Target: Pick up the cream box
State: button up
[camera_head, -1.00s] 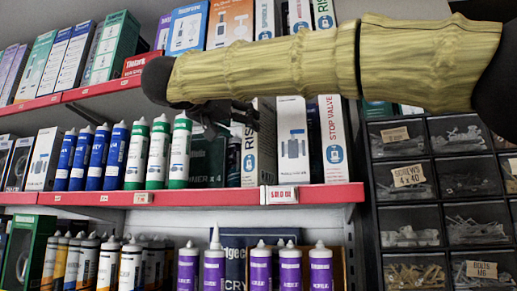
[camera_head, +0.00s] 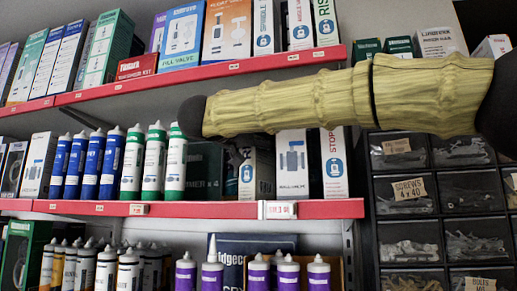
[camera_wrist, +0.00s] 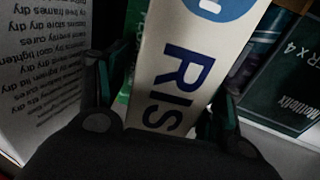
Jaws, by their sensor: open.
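A cream box (camera_head: 257,174) with blue lettering stands upright on the middle shelf, between a dark green box and a white valve box. In the wrist view the cream box (camera_wrist: 178,75) fills the centre, showing large blue letters "RIS" and part of a blue round mark. My gripper (camera_wrist: 165,100) is open, with one dark finger on each side of this box. I cannot tell whether either finger touches it. In the head view my gripper (camera_head: 233,155) is small and dark, partly hidden under my arm, just left of the box.
In the wrist view a printed white box (camera_wrist: 40,75) and a dark green box (camera_wrist: 285,85) stand close by. Parts drawers (camera_head: 408,190) are at right.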

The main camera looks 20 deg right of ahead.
jog(key=shift+w+d, duration=0.3)
jog(key=c, duration=1.2)
jog(key=shift+c, duration=0.2)
